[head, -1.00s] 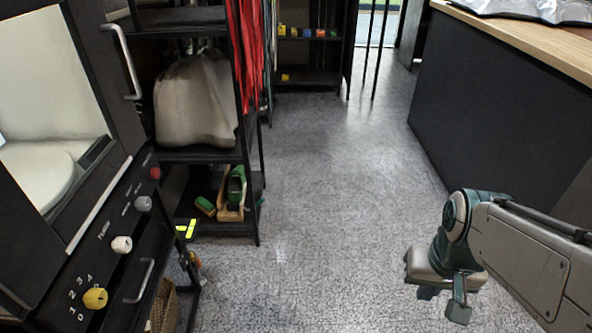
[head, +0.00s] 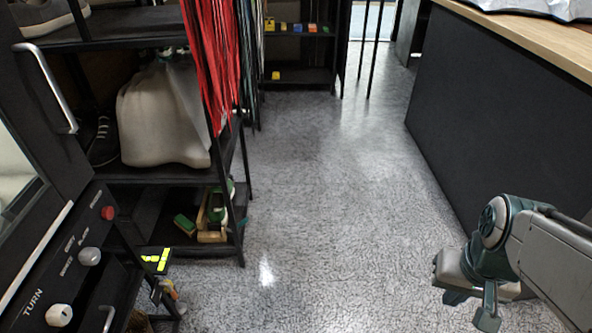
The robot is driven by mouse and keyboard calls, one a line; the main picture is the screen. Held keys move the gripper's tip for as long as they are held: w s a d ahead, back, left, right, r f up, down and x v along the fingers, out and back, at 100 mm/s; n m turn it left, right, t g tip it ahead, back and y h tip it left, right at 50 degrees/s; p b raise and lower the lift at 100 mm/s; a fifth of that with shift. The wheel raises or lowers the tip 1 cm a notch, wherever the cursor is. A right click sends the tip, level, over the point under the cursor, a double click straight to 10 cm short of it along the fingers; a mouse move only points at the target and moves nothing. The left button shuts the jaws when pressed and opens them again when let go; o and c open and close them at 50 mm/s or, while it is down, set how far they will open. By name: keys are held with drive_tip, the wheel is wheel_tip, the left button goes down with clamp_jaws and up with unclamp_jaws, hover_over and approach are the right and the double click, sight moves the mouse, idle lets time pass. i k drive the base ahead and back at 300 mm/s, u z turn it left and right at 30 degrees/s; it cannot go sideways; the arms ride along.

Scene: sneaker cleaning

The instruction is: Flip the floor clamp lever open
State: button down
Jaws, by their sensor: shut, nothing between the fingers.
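I cannot make out a floor clamp or its lever for certain. On the lowest shelf of the black rack lies a green and wooden item (head: 215,212), with a small green block (head: 184,223) beside it; whether either belongs to the clamp is unclear. A small dark piece with yellow marks (head: 157,260) is low in front of the rack, partly hidden by the machine. My gripper (head: 470,308) is at the lower right, over open floor, shut and empty. It is far from the rack and touches nothing.
A black machine with knobs (head: 90,256) fills the left edge. The rack (head: 241,205) holds a pale bag (head: 165,110) and red laces (head: 207,60). A dark counter (head: 490,110) with a wooden top stands at right. The floor (head: 320,180) between is clear.

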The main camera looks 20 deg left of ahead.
sight(244, 221)
drive_tip(key=u, duration=0.2)
drive_tip(key=i, duration=0.65)
drive_tip(key=u, duration=1)
drive_tip(key=i, duration=0.35)
drive_tip(key=u, duration=0.3)
